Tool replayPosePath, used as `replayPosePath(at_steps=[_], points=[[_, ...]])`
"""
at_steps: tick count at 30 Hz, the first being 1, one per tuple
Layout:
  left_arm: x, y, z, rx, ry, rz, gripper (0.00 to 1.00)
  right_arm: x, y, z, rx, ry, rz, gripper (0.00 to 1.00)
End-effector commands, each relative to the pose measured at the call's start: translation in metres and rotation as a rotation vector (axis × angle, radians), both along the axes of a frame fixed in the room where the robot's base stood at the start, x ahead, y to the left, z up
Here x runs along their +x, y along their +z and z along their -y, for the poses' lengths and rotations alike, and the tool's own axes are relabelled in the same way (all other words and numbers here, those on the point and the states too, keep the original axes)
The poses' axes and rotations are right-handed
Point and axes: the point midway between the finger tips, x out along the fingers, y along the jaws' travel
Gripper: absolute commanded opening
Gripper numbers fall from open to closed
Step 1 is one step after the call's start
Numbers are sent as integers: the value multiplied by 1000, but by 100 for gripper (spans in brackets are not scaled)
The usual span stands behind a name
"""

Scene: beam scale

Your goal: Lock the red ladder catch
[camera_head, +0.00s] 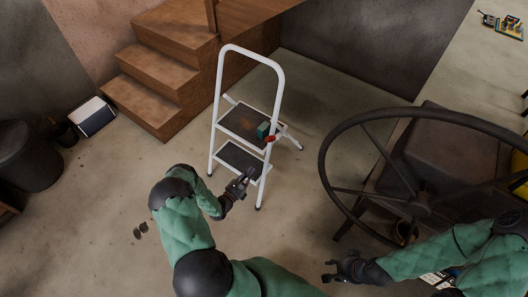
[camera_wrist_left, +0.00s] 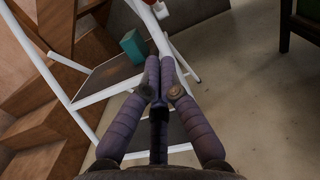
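A white stepladder (camera_head: 216,125) with two dark treads stands in front of the wooden stairs. The small red catch (camera_head: 270,139) is on its right side near the upper tread; a bit of red shows at the top edge of the left wrist view (camera_wrist_left: 150,2). My left gripper (camera_head: 246,174) is beside the lower tread, below the catch and apart from it. In the left wrist view its fingers (camera_wrist_left: 160,65) converge with tips close together, holding nothing visible. My right gripper (camera_head: 328,270) is at the lower right with fingers spread, empty and far from the ladder.
A teal box (camera_head: 263,130) sits on the upper tread, close to the catch; it also shows in the wrist view (camera_wrist_left: 133,46). Wooden stairs (camera_head: 160,80) stand behind the ladder. A large dark steering wheel (camera_head: 330,165) stands at right.

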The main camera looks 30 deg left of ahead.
Motion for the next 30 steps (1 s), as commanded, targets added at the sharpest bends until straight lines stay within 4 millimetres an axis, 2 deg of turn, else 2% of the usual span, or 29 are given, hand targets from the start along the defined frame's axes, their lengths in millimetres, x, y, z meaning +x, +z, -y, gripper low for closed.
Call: replayPosePath(at_steps=[5, 20, 24, 30], points=[[16, 1, 2, 2, -5, 1, 0, 0, -5, 0, 0, 0, 0, 40], [104, 11, 9, 2, -4, 2, 0, 0, -30, 0, 0, 0, 1, 40], [115, 28, 10, 1, -4, 1, 0, 0, -31, 0, 0, 0, 1, 40], [123, 38, 11, 0, -3, -1, 0, 0, -33, 0, 0, 0, 1, 40]])
